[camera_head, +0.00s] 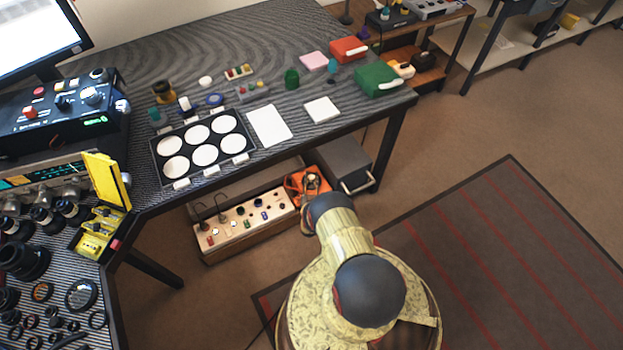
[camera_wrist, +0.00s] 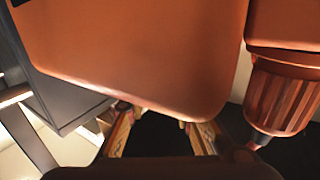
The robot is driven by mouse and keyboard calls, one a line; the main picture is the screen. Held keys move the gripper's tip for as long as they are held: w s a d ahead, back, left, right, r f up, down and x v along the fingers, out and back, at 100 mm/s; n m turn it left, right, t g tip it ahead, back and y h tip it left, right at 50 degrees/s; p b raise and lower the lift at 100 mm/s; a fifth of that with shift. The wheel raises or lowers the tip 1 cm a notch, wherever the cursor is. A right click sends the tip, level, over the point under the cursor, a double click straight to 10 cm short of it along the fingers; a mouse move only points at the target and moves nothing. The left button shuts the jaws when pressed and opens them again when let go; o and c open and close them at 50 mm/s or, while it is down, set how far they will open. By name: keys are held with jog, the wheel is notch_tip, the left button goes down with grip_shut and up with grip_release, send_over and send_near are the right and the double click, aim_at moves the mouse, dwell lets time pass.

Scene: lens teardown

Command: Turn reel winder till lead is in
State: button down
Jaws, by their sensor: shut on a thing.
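The orange reel (camera_head: 296,184) stands low beneath the table, beside the grey drawer box, in the head view. In the wrist view its smooth orange body (camera_wrist: 140,50) fills the top, close in front of my gripper, with a ribbed orange knob (camera_wrist: 284,98) at the right. My gripper (camera_wrist: 158,124) has its two fingers at the lower middle, one each side of a dark area under the orange edge. It is shut on the reel winder; the gripped part is mostly hidden. In the head view my arm hides the gripper. The lead's end cannot be made out.
A wooden box of small parts (camera_head: 221,240) stands left of the reel. The grey drawer box (camera_head: 341,160) is close on the right. The black table (camera_head: 290,125) overhangs behind. Open carpet (camera_head: 480,140) lies to the right.

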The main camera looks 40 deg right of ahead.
jog(key=c, duration=1.5)
grip_release()
jog(key=v, duration=1.2)
